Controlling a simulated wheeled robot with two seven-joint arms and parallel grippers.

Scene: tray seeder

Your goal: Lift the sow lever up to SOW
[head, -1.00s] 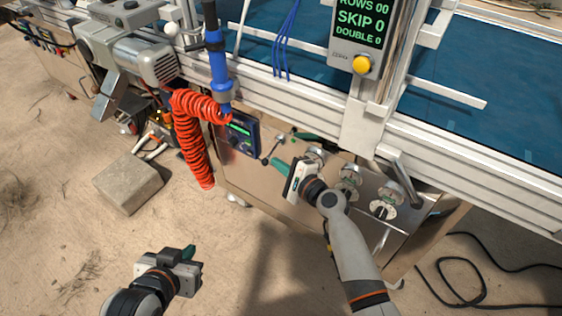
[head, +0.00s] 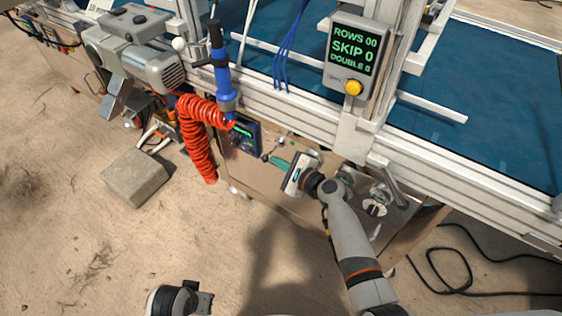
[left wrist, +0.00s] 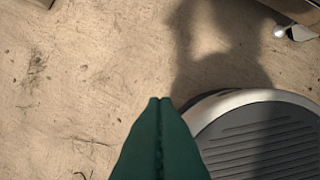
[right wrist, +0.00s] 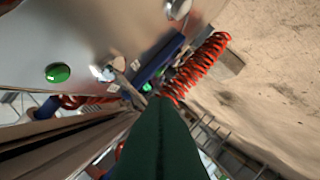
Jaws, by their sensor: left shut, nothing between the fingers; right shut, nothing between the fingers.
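The sow lever (head: 273,150) is a thin metal lever with a dark knob, on the machine's front panel just right of the dark blue control box. It slants down to the left from its pivot. In the right wrist view the lever (right wrist: 124,82) shows ahead of the fingertips. My right gripper (head: 273,161) is shut and empty, its green fingertips close to the right of the knob; I cannot tell if they touch. My left gripper (left wrist: 160,100) is shut and empty over the sandy floor, and shows only partly at the head view's bottom edge.
The control box (head: 243,135) and a hanging red coiled hose (head: 198,140) are left of the lever. A green button (right wrist: 57,73) is on the panel. Round metal fittings (head: 376,200) are right of my gripper. A concrete block (head: 135,177) stands on open floor.

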